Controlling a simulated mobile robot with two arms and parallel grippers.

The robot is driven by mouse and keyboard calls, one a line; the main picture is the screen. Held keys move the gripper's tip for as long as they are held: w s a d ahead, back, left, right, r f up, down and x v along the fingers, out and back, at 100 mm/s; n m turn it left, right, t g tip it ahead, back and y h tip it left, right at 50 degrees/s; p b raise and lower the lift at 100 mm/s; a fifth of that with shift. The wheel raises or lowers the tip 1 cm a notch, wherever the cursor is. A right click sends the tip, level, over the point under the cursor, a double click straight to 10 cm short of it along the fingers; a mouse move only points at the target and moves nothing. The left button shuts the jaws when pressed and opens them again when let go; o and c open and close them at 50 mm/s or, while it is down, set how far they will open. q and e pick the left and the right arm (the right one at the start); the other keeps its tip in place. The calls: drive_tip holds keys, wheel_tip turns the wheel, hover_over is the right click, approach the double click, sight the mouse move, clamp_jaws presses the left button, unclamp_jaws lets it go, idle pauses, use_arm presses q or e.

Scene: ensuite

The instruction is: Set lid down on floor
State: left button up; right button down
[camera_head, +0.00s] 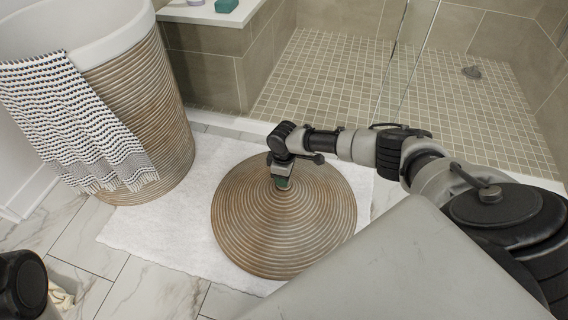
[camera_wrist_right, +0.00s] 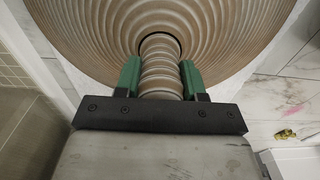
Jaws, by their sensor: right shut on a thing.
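The lid (camera_head: 285,230) is a round, ribbed, tan-brown cone, seen over the white bath mat in the head view. In the right wrist view the lid (camera_wrist_right: 90,40) fills the upper part, with its ribbed knob (camera_wrist_right: 161,70) between two green fingers. My right gripper (camera_head: 282,183) is above the lid's middle; in the right wrist view the gripper (camera_wrist_right: 161,80) is shut on the knob. I cannot tell whether the lid touches the mat or hangs just above it. My left gripper is not in view; a dark part of me shows at the lower left.
The white mat (camera_head: 150,222) lies on marble tile floor (camera_head: 70,252). A tall ribbed basket (camera_head: 150,100) with a patterned towel (camera_head: 70,120) stands at the left. A tiled shower floor (camera_head: 340,75) with a glass panel lies behind. A small gold object (camera_wrist_right: 285,134) shows on the floor.

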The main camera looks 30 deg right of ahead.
drive_tip(key=c, duration=0.7)
unclamp_jaws()
drive_tip(key=shift+f, duration=0.1)
drive_tip(key=shift+o, duration=0.2)
